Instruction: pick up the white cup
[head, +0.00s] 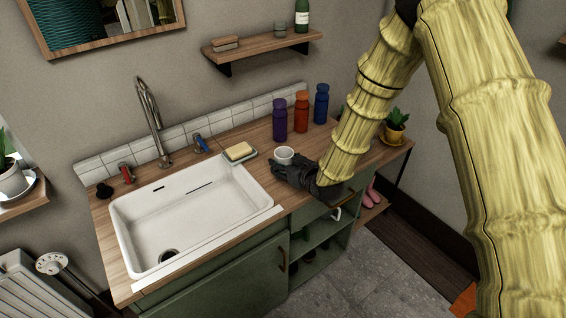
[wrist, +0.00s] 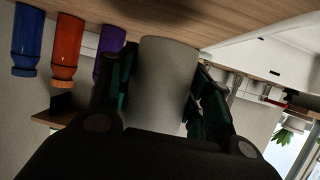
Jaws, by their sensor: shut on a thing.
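The white cup (head: 284,155) is at the right of the sink in the head view, at the tip of my gripper (head: 277,170). In the wrist view the cup (wrist: 166,80) stands between the two fingers of my gripper (wrist: 162,90), with a finger against each side. The gripper is shut on the cup. The wrist view is upside down, with the wooden counter along its top. I cannot tell whether the cup touches the counter. My gripper hides part of the cup's lower side in the head view.
A purple bottle (head: 280,120), an orange bottle (head: 301,112) and a blue bottle (head: 321,104) stand behind the cup. A soap dish with yellow soap (head: 239,151) and the white sink (head: 190,215) are to its left. A potted plant (head: 396,124) stands at the counter's right end.

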